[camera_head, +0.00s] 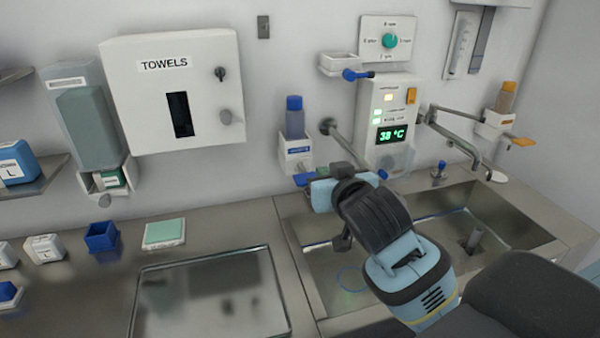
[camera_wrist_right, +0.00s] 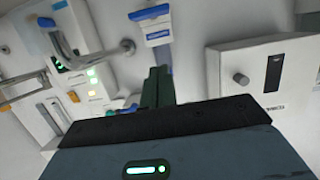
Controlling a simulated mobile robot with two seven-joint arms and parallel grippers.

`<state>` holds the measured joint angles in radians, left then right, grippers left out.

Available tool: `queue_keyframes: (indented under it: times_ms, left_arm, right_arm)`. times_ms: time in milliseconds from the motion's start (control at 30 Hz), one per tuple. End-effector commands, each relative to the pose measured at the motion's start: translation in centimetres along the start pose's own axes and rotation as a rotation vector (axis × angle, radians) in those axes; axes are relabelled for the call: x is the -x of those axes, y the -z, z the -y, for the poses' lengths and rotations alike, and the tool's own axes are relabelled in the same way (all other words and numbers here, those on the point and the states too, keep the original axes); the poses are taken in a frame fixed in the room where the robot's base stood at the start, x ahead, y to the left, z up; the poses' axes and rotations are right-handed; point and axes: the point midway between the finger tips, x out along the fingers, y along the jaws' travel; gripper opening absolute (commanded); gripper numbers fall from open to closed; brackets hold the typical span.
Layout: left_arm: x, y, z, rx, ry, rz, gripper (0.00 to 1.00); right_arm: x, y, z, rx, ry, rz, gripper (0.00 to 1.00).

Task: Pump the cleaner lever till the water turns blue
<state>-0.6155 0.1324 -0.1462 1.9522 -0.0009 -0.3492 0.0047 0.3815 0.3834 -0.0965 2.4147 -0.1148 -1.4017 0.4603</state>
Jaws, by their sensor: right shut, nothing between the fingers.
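The cleaner dispenser (camera_head: 297,150) is a white wall holder with a blue-capped bottle (camera_head: 294,118). A blue lever (camera_head: 303,180) sticks out below it. My right gripper (camera_head: 322,174) is shut and empty, just right of the lever in the head view. I cannot tell whether it touches the lever. In the right wrist view, its dark green fingers (camera_wrist_right: 157,88) point towards the white and blue dispenser (camera_wrist_right: 157,30). The left sink basin (camera_head: 325,280) is partly hidden by my right arm; a faint blue ring shows in it, and the water's colour is unclear. My left gripper is out of view.
A control panel (camera_head: 388,110) reading 38 °C and a metal tap (camera_head: 455,138) are to the right. A second blue-levered holder (camera_head: 340,64) is above. The towel box (camera_head: 172,90) hangs left. A metal tray (camera_head: 210,295) lies on the counter.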

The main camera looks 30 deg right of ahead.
Motion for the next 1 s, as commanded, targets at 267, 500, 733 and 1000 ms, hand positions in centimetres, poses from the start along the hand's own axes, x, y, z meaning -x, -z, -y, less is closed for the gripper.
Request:
queue_keyframes:
  times_ms: [267, 500, 733, 1000]
  left_arm:
    - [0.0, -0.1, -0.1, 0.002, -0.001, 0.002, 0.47]
    - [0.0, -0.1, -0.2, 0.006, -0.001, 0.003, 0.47]
    - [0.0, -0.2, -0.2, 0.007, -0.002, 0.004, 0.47]
    - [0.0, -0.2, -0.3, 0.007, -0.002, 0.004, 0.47]
  right_arm:
    - [0.0, 0.1, -0.1, -0.001, -0.002, -0.001, 0.00]
    - [-0.7, 0.1, -0.1, -0.001, -0.002, 0.001, 0.00]
    - [-3.9, 0.0, -0.1, 0.000, -0.004, 0.002, 0.00]
    - [-8.4, 0.1, -0.1, -0.001, -0.003, 0.001, 0.00]
